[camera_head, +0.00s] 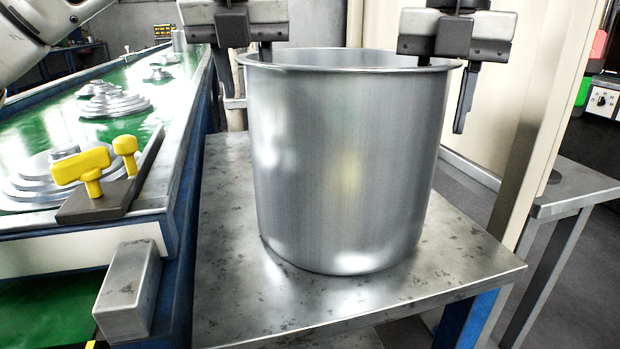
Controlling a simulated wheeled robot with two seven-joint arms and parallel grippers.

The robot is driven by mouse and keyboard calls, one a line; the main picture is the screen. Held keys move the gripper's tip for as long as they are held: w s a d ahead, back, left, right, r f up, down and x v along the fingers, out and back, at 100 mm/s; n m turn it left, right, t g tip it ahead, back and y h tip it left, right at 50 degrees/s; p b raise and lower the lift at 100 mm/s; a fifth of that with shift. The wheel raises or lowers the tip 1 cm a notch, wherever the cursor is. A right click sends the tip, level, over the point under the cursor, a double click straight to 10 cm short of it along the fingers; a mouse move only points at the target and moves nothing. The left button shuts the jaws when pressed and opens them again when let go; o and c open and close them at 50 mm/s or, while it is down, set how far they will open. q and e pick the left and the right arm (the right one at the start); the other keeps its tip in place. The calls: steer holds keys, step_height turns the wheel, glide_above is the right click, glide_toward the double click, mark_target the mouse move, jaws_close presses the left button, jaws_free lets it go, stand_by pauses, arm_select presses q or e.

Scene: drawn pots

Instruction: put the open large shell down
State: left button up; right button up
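The large shell is a tall, shiny metal pot (345,170) with an open top and a rolled rim. It stands upright in the middle of the head view, and its base appears to rest on the metal table (240,300). My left gripper (246,70) is at the rim's left side, with one finger outside the wall and one inside. My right gripper (443,88) straddles the rim's right side the same way. Both pairs of fingers are spread wider than the thin wall. The inside of the pot and the inner fingertips are mostly hidden.
A green conveyor (180,115) with stacked metal lids (115,103) runs along the left. Yellow knobs (80,165) stand on its near edge. A beige post (550,110) and another metal table (580,185) are at right. The front of the pot's table is bare.

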steer(key=shift+d, duration=0.1)
steer(key=shift+r, duration=0.55)
arm_select(q)
steer(key=v, duration=1.2)
arm_select(e)
step_height(320, 180, up, 7)
steer(key=shift+f, duration=0.2)
arm_select(q)
steer(key=shift+r, duration=0.15)
